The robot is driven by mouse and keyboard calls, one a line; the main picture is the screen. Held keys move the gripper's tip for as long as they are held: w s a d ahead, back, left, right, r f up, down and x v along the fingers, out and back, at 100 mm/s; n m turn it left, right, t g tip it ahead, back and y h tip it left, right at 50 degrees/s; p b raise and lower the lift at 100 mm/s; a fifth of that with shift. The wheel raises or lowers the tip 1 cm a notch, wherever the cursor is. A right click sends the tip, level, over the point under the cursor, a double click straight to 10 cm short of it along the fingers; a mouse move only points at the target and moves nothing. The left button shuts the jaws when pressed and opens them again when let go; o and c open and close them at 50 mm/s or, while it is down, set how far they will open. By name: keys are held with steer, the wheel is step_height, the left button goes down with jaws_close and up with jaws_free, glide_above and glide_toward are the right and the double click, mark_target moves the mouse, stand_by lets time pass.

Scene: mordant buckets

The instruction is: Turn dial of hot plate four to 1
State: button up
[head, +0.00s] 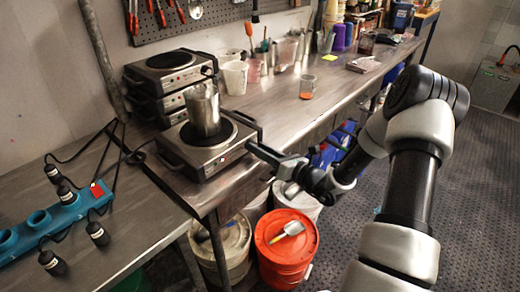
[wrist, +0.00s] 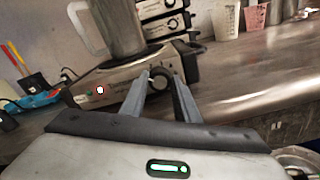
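A low steel hot plate (head: 184,160) with a round dark burner stands near the front edge of the steel bench, a metal pitcher (head: 204,110) on top. In the wrist view the hot plate's front face (wrist: 115,90) shows a small red-and-white mark and a dark round dial (wrist: 158,78). No number can be read on the hot plate, and the dial's setting is not legible. My gripper (head: 264,158) is in front of the hot plate. In the wrist view its two fingers (wrist: 160,82) are apart, one on each side of the dial; contact cannot be told.
More hot plates (head: 168,72) are stacked behind. Beakers and jugs (head: 234,77) stand farther along the bench. A teal rack (head: 50,222) with black cabled items lies at the left. Buckets, including an orange one (head: 286,240), stand on the floor below my gripper.

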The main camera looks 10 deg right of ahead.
steer(key=o, duration=0.4)
steer(key=shift+o, duration=0.2)
steer(key=v, duration=1.7)
steer(key=shift+s+d+p, duration=0.15)
steer(key=shift+s+p, duration=0.05)
steer(key=shift+p, duration=0.25)
